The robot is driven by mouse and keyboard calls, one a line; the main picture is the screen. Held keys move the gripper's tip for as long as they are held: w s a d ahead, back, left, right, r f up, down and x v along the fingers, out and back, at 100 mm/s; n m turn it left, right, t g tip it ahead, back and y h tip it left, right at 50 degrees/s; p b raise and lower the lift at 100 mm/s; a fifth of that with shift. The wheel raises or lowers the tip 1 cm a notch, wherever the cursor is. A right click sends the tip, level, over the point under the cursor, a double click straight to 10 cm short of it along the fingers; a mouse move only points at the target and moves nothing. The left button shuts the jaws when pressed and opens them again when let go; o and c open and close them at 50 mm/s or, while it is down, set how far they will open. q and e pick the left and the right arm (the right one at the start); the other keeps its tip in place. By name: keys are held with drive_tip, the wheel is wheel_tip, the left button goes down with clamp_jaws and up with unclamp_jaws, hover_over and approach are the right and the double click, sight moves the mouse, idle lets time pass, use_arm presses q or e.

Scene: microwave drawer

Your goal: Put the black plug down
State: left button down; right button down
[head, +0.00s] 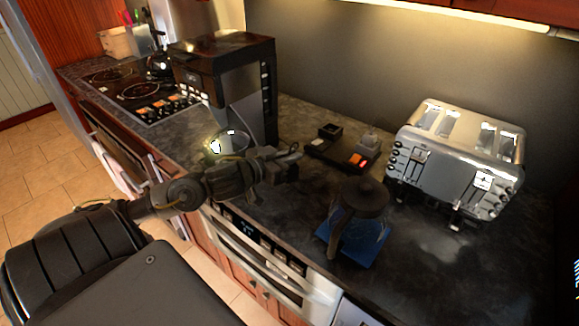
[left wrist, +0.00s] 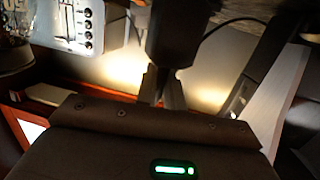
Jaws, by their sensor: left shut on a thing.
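My left gripper (head: 290,160) reaches in from the left over the counter, just left of the socket block. In the left wrist view its fingers (left wrist: 162,85) are shut on the dark black plug (left wrist: 172,35), and a thin black cable curves away to the right. In the head view I cannot tell the plug apart from the dark fingers. The black socket block (head: 338,152) lies on the counter with a lit red switch. A dark square piece and a grey piece stand on its back side. My right gripper is not in view.
A chrome toaster (head: 455,160) stands right of the socket block. A glass jug with a dark lid (head: 363,197) stands on a blue base in front. A black coffee machine (head: 225,85) stands behind my left arm. The dark counter (head: 440,265) is bare at the front right.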

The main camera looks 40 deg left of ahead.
use_arm(q)
drive_tip(key=shift+w+a+f, duration=0.1)
drive_tip(key=shift+f, duration=0.85)
drive_tip(key=shift+w+a+f, duration=0.1)
drive_tip(key=shift+f, duration=0.8)
drive_tip(key=c, duration=1.5)
unclamp_jaws()
drive_tip(key=shift+s, duration=0.1)
drive_tip(key=v, duration=1.2)
drive_tip(key=shift+b, duration=0.35)
